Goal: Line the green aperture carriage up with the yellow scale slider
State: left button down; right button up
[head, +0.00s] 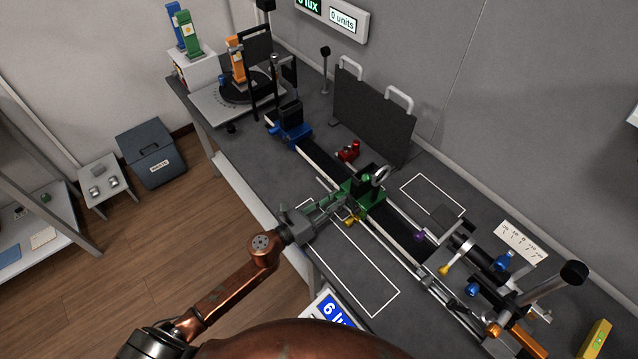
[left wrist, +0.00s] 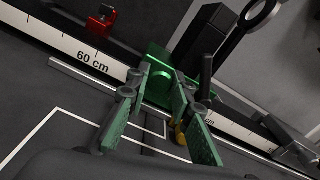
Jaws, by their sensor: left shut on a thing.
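The green aperture carriage (head: 366,194) sits on the long rail in the middle of the bench, with a dark post and a ring on top. It also shows in the left wrist view (left wrist: 158,60). My left gripper (head: 340,201) reaches it from the front and is shut on its front part; the fingers (left wrist: 161,82) hide the exact contact. A small yellow piece (head: 352,220), which looks like the scale slider, is at the rail's front edge beside the carriage. In the left wrist view the yellow piece (left wrist: 180,135) is partly hidden behind the right finger. My right gripper is not in view.
A blue carriage (head: 292,130) stands farther back on the rail. A red piece (head: 349,151) and a dark panel with handles (head: 374,112) are behind the rail. A yellow knob (head: 445,270) and several instruments crowd the near right. The white-outlined area (head: 375,285) in front is clear.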

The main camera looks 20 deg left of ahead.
pick_arm(q)
jog(key=shift+s+d, duration=0.45)
jog(key=shift+d, duration=0.3)
jog(key=shift+s+d, duration=0.45)
jog(key=shift+d, duration=0.3)
jog(key=c, duration=1.7)
grip_release()
jog(key=shift+a, duration=0.1)
jog(key=shift+s, duration=0.1)
jog(key=v, duration=1.1)
jog(key=shift+s+a, duration=0.3)
